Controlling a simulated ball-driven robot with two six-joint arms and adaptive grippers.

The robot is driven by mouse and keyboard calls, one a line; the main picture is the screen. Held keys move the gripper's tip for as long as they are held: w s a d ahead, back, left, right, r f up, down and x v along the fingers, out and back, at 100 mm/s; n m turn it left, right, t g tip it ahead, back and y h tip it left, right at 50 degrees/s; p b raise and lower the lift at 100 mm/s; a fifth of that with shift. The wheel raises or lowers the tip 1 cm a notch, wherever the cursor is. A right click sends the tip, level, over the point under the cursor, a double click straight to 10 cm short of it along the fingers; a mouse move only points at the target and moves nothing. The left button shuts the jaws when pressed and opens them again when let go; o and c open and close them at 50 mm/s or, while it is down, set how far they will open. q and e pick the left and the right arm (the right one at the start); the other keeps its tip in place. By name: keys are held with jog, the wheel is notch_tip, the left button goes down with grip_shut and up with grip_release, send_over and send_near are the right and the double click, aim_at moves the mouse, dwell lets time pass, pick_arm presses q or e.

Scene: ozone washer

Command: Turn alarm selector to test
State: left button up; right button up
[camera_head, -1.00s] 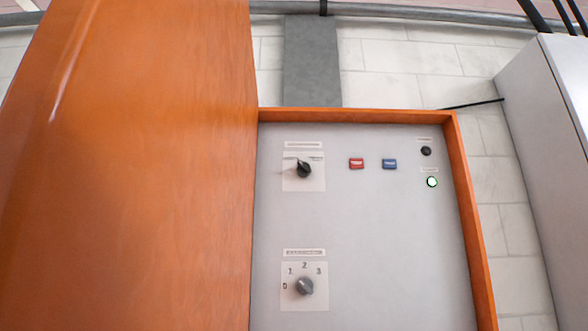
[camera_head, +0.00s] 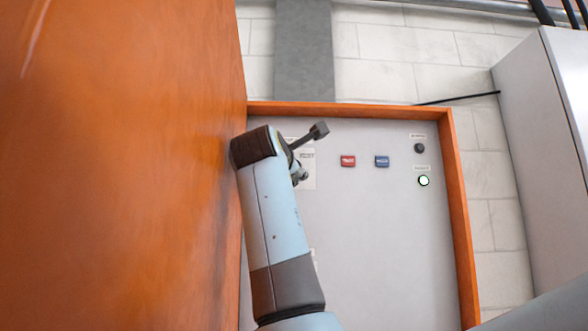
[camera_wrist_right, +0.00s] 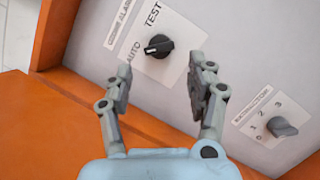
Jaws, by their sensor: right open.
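The alarm selector is a black knob (camera_wrist_right: 158,47) on a white plate marked AUTO and TEST. In the right wrist view its light-marked end points left, on the AUTO side. In the head view my arm hides the knob; only part of its plate (camera_head: 308,172) with TEST shows. My right gripper (camera_wrist_right: 160,78) is open and empty. Its two fingers are spread just below the knob in the right wrist view, with the knob seen beyond and between them. No contact is visible. The gripper also shows from above in the head view (camera_head: 310,152). My left gripper is not in view.
A grey extractor knob (camera_wrist_right: 283,128) with numbered positions sits near the right finger.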

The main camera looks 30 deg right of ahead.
jog(key=p+x, duration=0.2)
jog(key=x, duration=0.5)
jog(key=shift+w+d, duration=0.1)
jog(key=shift+w, duration=0.05)
jog(key=c, duration=1)
